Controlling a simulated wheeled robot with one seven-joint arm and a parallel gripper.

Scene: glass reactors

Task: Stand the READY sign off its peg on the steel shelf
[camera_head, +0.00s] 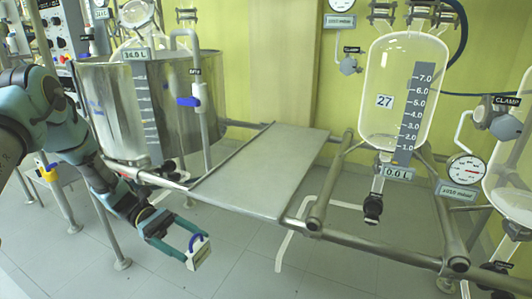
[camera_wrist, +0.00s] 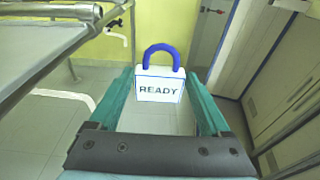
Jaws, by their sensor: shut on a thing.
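The READY sign is a white block with dark lettering and a blue loop handle on top. In the wrist view the sign (camera_wrist: 160,88) is upright between the two green fingers of my gripper (camera_wrist: 163,95), which is shut on it. In the head view my gripper (camera_head: 182,254) holds the sign (camera_head: 199,255) in the air, in front of the shelf and lower than it in the picture. The steel shelf (camera_head: 262,165) is a flat grey plate, bare on top. Its edge (camera_wrist: 45,50) shows at the left of the wrist view. The peg cannot be made out.
A glass reactor (camera_head: 400,85) hangs to the right above steel rails (camera_head: 385,248). White cabinets (camera_wrist: 285,85) stand at the right in the wrist view. Open floor lies below.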

